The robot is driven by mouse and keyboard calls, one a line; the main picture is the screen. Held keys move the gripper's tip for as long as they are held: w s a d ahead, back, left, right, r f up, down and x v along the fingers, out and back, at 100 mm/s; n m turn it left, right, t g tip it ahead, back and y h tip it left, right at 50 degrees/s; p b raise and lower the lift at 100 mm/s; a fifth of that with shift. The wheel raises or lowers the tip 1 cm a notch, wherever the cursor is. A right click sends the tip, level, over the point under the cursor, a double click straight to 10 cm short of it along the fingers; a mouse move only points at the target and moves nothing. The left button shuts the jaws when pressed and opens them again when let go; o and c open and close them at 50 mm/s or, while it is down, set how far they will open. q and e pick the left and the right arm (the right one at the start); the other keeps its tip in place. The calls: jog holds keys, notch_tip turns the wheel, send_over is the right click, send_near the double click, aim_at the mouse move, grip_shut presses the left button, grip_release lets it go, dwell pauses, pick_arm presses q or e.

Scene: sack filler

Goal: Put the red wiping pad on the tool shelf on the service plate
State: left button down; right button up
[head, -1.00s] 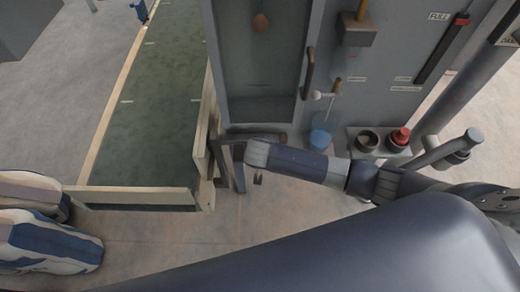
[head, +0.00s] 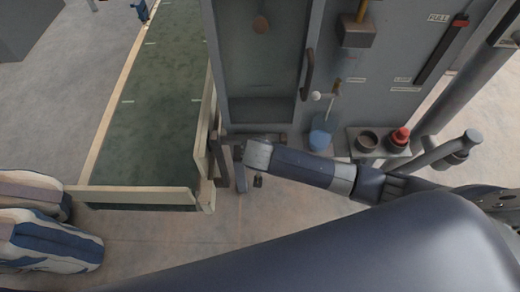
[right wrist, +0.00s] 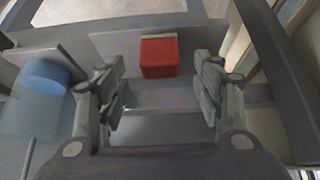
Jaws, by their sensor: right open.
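The red wiping pad (right wrist: 159,57) is a red block, seen ahead of my right gripper in the right wrist view. It lies beyond the fingertips, roughly centred between them, on or against a grey surface. My right gripper (right wrist: 161,92) is open, with a finger on each side and nothing between them. In the head view my right gripper (head: 248,180) is low beside the machine's lower left corner, largely hidden by its own arm. I cannot pick out the pad there. I cannot tell which grey surface is the tool shelf or service plate. My left gripper is not in view.
A grey machine cabinet (head: 380,100) stands ahead, with a small ledge (head: 357,151) holding a dark cup and a red-topped item (head: 400,137). A green conveyor (head: 155,110) with pale rails is on the left. Striped sacks (head: 45,245) lie at lower left. A blue round thing (right wrist: 45,77) is left of the gripper.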

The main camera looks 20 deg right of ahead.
jog(key=v, duration=0.7)
jog(key=shift+s+r, duration=0.15)
jog(key=shift+r, duration=0.15)
jog(key=s+d+f+n+g+y, duration=0.1)
jog(key=d+f, duration=0.1)
jog(key=f, duration=0.7)
jog(key=s+d+f+n+g, duration=0.1)
jog(key=d+f, duration=0.1)
jog(key=f, duration=0.7)
jog(key=s+d+f+n+g, duration=0.1)
jog(key=s+d+f+n, duration=0.15)
jog(key=s+f, duration=0.75)
jog(key=s+d+f, duration=0.1)
jog(key=s+f, duration=0.3)
jog(key=s, duration=0.4)
jog(key=s+d+f+g, duration=0.1)
jog(key=s+f, duration=0.3)
jog(key=s, duration=0.5)
jog(key=s+d+f+n+g+y, duration=0.1)
jog(key=s+d+f, duration=0.1)
jog(key=s+f, duration=0.3)
jog(key=s, duration=0.4)
jog(key=shift+s+d, duration=0.2)
jog(key=shift+d, duration=0.2)
